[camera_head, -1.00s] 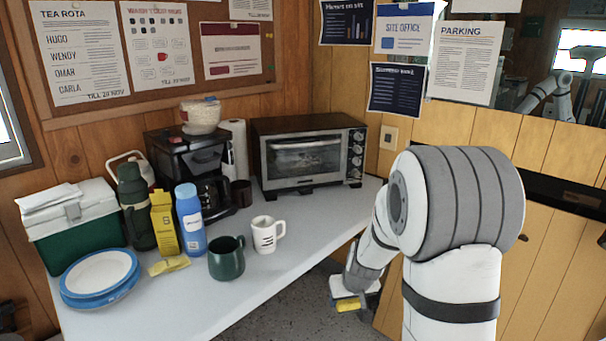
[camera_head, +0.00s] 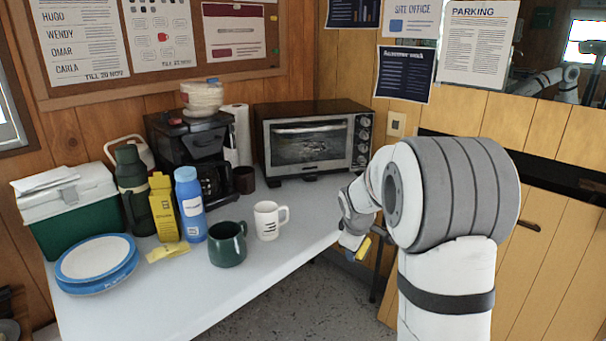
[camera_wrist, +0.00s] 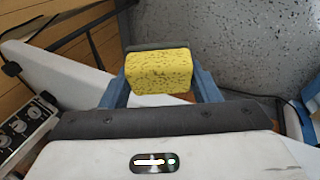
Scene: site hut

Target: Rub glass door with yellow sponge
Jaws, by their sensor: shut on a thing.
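My gripper is shut on the yellow sponge (camera_wrist: 159,74), which sits between its two blue fingers in the wrist view. In the head view the sponge (camera_head: 363,248) shows small at the end of my arm, just off the table's right edge and above the floor. The gripper (camera_head: 354,243) is partly hidden behind my arm there. The glass door belongs to the toaster oven (camera_head: 262,150); the dark glass door (camera_head: 312,146) is closed and faces the front at the back of the table. The sponge is apart from the door, lower and to its right.
The white table (camera_head: 200,290) holds a white mug (camera_head: 267,221), a green mug (camera_head: 228,244), a blue bottle (camera_head: 190,205), a yellow carton (camera_head: 162,207) and a coffee maker (camera_head: 188,145). Blue-rimmed plates (camera_head: 97,262) lie front left. The tabletop before the oven is mostly clear.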

